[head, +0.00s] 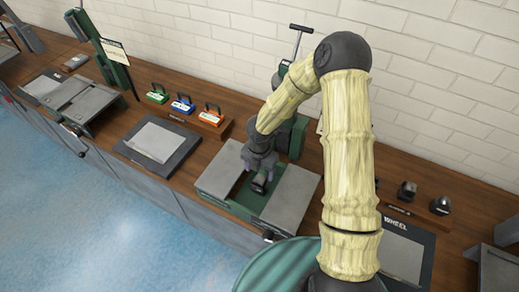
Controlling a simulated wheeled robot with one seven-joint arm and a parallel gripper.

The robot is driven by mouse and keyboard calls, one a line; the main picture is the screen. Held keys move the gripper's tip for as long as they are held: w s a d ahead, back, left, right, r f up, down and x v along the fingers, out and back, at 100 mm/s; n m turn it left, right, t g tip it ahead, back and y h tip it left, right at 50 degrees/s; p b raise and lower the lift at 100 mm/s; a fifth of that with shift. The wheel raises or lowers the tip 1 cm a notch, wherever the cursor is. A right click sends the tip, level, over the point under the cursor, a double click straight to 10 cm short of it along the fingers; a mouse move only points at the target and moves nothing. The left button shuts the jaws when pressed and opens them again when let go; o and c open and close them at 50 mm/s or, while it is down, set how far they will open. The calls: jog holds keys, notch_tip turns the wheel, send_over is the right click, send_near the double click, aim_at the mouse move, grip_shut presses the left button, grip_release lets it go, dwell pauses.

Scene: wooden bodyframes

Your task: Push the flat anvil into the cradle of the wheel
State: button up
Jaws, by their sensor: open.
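The wheel is the green machine (290,137) at the middle of the counter, partly hidden by my arm. Its green bed (273,213) lies between two grey plates. My gripper (259,172) is low over this bed, pointing down. A small dark, roller-like piece with a pale end, apparently the flat anvil (259,184), lies right at the fingertips. The fingers are too small to see clearly. I cannot tell whether they touch the piece, or whether it sits in the cradle.
More dark anvils (440,205) stand on a rack at the right, behind a mat marked WHEEL (410,235). Green, blue and orange handled blocks (183,105) stand left of the machine. A grey sheet on a dark mat (157,142) lies in front of them. A brick wall closes the back.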

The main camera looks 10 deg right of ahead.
notch_tip(320, 180, up, 12)
jog(key=shift+r, duration=0.15)
dwell(1.3)
notch_tip(320, 180, up, 7)
jog(key=n+t, duration=0.7)
jog(key=n, duration=1.4)
send_over(261, 177)
jog(key=w+d, duration=0.3)
jog(key=s+d+n+g, duration=0.2)
jog(key=s+d+n, duration=0.1)
jog(key=s+n, duration=0.5)
jog(key=s+d+r+n+g, duration=0.1)
jog(key=s+d+n+g, duration=0.1)
jog(key=s+n, duration=0.6)
jog(key=d+n, duration=0.1)
jog(key=n, duration=0.4)
jog(key=shift+s+r+n, duration=0.2)
jog(key=shift+s+n, duration=0.2)
